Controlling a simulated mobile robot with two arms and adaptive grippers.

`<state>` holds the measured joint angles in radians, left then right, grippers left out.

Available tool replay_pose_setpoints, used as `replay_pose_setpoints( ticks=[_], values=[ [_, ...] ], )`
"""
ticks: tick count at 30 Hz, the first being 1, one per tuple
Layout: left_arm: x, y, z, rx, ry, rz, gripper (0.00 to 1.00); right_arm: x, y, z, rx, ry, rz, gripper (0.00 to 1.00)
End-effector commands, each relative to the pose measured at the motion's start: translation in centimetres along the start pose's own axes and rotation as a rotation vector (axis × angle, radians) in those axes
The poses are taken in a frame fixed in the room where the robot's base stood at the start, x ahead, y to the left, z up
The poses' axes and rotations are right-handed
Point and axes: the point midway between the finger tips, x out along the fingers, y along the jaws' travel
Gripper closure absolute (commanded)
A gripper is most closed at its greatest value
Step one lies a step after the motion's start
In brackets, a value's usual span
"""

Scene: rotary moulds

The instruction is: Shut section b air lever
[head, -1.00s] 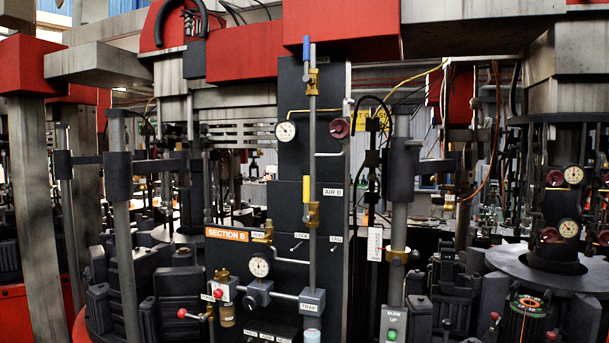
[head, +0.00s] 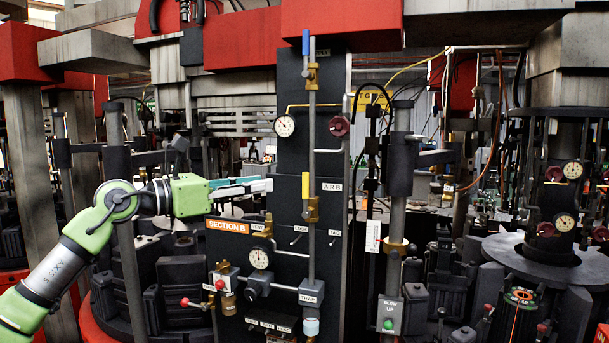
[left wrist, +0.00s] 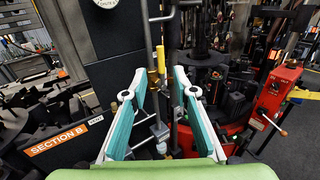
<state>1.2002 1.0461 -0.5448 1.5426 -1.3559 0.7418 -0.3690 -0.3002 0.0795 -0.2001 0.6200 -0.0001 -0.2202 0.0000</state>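The section B air lever is a yellow upright handle (head: 306,186) on a brass valve on the grey vertical pipe, left of the "AIR B" label. My left gripper (head: 268,186) comes in from the left at the handle's height, with a gap between its tips and the handle. My right gripper is in neither view.
The dark panel carries an orange "SECTION B" sign (head: 228,225), a lower gauge (head: 260,257) and an upper gauge (head: 285,125). A blue lever (head: 306,44) stands higher on the same pipe. A dark red knob (head: 339,126) is right of the pipe.

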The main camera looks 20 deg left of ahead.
Motion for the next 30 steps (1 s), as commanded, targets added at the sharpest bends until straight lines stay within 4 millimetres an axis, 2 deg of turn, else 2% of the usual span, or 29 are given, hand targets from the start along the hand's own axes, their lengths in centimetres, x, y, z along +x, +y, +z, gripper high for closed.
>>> replay_pose_setpoints(
  ticks=[12,18,24,30],
  values=[
    [8.3,-0.2,0.6,-0.007,-0.003,-0.005,0.74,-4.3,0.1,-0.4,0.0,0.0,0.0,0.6],
    [11.6,-0.1,0.4,-0.008,-0.004,-0.004,0.74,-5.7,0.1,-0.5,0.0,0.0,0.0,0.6],
    [13.1,-0.1,0.1,-0.006,-0.002,-0.002,0.74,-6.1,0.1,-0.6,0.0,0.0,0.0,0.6],
    [13.2,-0.1,0.0,-0.005,-0.003,-0.002,0.74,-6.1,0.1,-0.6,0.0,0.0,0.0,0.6]
  ],
)
